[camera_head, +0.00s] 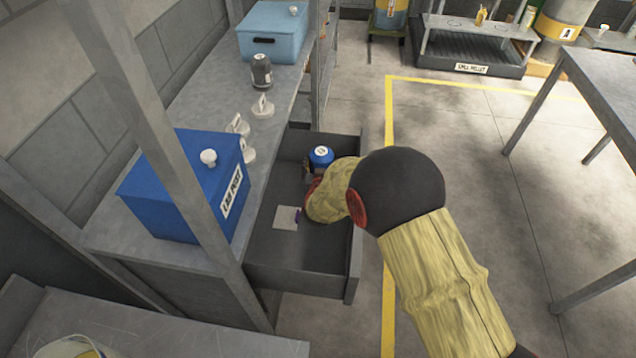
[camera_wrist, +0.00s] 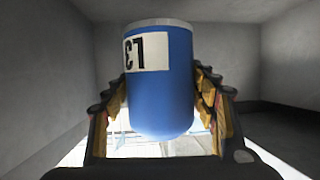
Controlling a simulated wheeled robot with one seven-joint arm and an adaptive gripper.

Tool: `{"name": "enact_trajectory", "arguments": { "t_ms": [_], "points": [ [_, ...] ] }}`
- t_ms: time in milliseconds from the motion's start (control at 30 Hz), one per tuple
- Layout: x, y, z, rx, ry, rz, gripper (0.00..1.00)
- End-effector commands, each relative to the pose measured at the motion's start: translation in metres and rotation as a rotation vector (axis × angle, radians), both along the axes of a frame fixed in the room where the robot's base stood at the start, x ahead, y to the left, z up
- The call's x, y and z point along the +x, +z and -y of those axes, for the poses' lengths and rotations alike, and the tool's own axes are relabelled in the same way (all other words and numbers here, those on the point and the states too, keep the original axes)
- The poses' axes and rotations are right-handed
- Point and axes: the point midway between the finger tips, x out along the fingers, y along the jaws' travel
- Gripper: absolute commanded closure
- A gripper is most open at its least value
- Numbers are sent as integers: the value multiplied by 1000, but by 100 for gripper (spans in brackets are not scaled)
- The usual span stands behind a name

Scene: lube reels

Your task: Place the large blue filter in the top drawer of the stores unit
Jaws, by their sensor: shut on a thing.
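The large blue filter (camera_wrist: 160,92) is a blue cylinder with a white label reading "L3" or similar, upside down in the wrist view. My gripper (camera_wrist: 162,105) is shut on it, with a finger pressed on each side. In the head view the blue filter (camera_head: 321,156) shows its round white-marked top inside the open drawer (camera_head: 278,250) of the stores unit. My gripper (camera_head: 308,183) is mostly hidden behind my arm there. I cannot tell whether the filter touches the drawer floor.
A white card (camera_head: 287,218) lies in the drawer. On the bench above stand a blue box (camera_head: 185,190), a lighter blue box (camera_head: 272,35), a dark bottle (camera_head: 261,70) and several small white pieces (camera_head: 262,107). A table (camera_head: 605,90) stands right; the floor between is clear.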

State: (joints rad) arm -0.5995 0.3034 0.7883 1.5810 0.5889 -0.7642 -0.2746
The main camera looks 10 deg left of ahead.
Motion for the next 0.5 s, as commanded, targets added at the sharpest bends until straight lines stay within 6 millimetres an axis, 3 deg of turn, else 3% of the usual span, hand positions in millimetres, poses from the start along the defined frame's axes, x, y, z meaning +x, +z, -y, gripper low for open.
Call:
{"name": "enact_trajectory", "arguments": {
  "t_ms": [367, 500],
  "points": [
    [1, -48, 0, 1, 0, 3, 82],
    [1, -50, -1, 2, 1, 5, 82]
  ]
}}
